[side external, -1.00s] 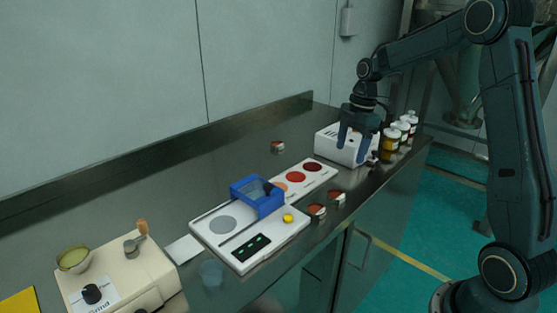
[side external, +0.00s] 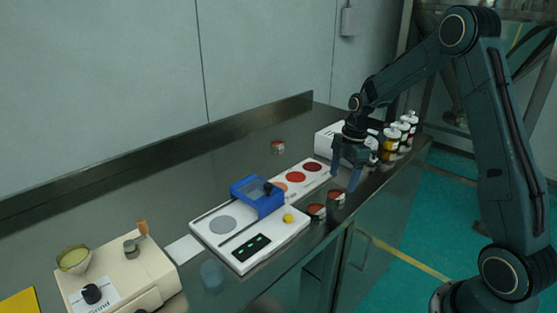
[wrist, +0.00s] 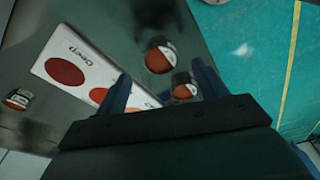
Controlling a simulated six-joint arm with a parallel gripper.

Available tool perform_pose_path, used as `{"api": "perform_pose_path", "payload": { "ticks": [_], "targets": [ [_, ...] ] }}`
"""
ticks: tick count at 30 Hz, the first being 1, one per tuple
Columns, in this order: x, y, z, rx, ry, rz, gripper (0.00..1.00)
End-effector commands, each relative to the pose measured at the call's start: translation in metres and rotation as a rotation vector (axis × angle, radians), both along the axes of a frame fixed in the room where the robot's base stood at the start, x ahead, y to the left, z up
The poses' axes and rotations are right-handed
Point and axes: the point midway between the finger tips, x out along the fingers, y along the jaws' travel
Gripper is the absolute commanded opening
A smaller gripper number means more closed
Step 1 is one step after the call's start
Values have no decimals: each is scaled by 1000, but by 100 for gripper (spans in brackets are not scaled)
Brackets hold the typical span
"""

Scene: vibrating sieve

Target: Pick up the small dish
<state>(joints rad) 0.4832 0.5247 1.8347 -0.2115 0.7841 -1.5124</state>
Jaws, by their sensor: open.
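Several small round dishes with reddish-brown contents stand on the steel counter. Two are near its front edge: one beside the colour card (side external: 337,198) and one by the sieve's corner (side external: 316,212). They also show in the wrist view, the first (wrist: 160,58) between my fingers, the second (wrist: 184,90) near the right finger. A third dish (side external: 277,147) stands at the back and shows at the left in the wrist view (wrist: 17,100). My gripper (side external: 345,181) is open, points down and is empty, above the nearer colour-card dish. I cannot tell which dish is meant.
The colour card (side external: 305,181) has red circles. The white sieve machine (side external: 268,247) carries a blue frame (side external: 257,196). A white box (side external: 329,139) and several jars (side external: 402,129) stand at the right. A cream grinder (side external: 123,262) and translucent cup (side external: 212,273) are at the left.

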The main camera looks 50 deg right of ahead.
Motion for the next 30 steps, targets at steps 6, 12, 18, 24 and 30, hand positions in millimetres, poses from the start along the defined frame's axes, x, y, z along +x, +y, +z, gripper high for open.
{"api": "perform_pose_path", "payload": {
  "ticks": [6,12,18,24,30],
  "targets": [
    [1,4,-10,2,4,1,71],
    [5,11,-31,1,4,2,71],
    [5,13,-48,0,1,0,71],
    [6,13,-51,0,0,0,71],
    [6,13,-50,0,0,0,71]
  ]
}}
